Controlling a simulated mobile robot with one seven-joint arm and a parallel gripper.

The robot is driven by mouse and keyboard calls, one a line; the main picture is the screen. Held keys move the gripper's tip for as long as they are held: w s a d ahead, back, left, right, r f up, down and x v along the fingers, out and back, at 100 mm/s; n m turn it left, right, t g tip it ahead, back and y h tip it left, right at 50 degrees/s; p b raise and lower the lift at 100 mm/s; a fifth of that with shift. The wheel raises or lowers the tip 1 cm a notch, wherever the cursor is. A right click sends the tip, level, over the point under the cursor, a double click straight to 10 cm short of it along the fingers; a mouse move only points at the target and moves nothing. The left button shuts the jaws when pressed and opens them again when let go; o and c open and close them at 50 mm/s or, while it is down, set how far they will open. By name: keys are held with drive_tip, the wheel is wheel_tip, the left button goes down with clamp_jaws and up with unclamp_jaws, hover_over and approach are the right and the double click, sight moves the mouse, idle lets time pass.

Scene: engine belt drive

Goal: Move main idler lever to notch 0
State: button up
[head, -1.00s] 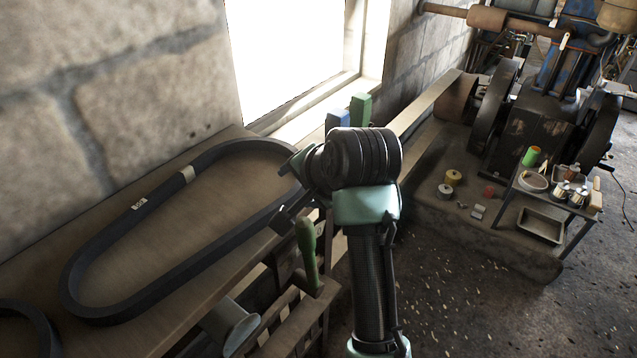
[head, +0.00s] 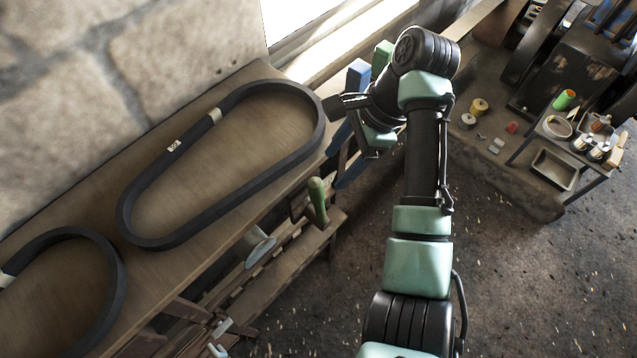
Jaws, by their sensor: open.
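A lever with a rounded green handle (head: 318,201) stands at the bench's front edge, beside a notched wooden rail (head: 285,250). No label shows which one is the main idler lever, and I cannot read the notch numbers.
A large black belt loop (head: 215,235) lies on the wooden bench (head: 60,205), with another belt (head: 118,290) at lower left. A stone wall is behind. A small table with cans and a tray (head: 555,168) stands at right. The floor between is open.

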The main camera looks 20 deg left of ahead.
sight(317, 190)
drive_tip(key=b+x, duration=0.4)
drive_tip(key=x, duration=0.4)
drive_tip(key=shift+w, duration=0.1)
drive_tip(key=shift+x, duration=1.25)
clamp_jaws()
